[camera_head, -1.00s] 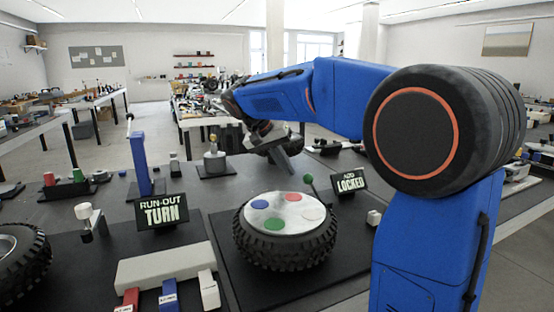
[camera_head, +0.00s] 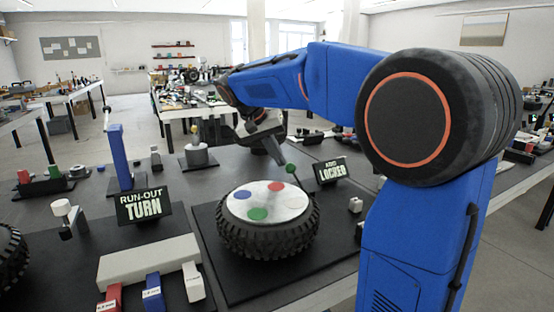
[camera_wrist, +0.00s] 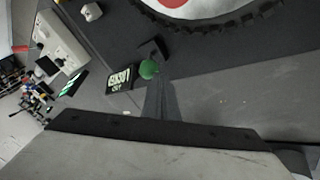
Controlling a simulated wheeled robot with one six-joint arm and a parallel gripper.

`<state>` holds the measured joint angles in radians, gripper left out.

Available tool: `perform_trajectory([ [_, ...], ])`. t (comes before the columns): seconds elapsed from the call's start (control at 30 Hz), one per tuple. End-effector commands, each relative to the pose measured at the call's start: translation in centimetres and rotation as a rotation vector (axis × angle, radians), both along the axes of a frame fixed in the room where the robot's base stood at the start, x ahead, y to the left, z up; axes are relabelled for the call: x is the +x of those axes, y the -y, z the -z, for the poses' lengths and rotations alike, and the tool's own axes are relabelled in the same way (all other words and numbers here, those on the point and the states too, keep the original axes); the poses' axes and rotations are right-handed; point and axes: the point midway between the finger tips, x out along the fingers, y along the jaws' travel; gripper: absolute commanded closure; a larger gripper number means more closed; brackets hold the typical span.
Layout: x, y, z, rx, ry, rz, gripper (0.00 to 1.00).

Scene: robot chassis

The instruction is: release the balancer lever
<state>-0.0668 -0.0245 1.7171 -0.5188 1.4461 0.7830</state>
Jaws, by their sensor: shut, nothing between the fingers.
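The balancer lever, with a green ball knob (camera_head: 291,168), stands at the back right of a wheel (camera_head: 268,232) lying flat with coloured discs on its pale top. My gripper (camera_head: 279,159) is shut and empty, pointing down just behind and left of the knob. In the wrist view the green knob (camera_wrist: 149,69) is right at the tips of my shut fingers (camera_wrist: 158,82); I cannot tell whether they touch. The lever's lower part is mostly hidden there.
A RUN-OUT TURN sign (camera_head: 144,205) and a blue post (camera_head: 119,157) stand to the left. A grey stand (camera_head: 198,155) is behind. A pale block (camera_head: 149,262) with coloured blocks lies front left. A small white block (camera_head: 355,204) sits right of the wheel.

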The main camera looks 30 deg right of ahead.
Motion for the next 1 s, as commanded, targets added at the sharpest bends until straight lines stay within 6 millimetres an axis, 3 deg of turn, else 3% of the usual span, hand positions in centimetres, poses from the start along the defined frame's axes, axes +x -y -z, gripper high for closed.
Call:
perform_trajectory([
  [0.57,0.0,1.3,-0.8,0.088,0.001,0.002,1.00],
  [1.0,0.0,5.1,-2.2,0.342,0.005,0.007,1.00],
])
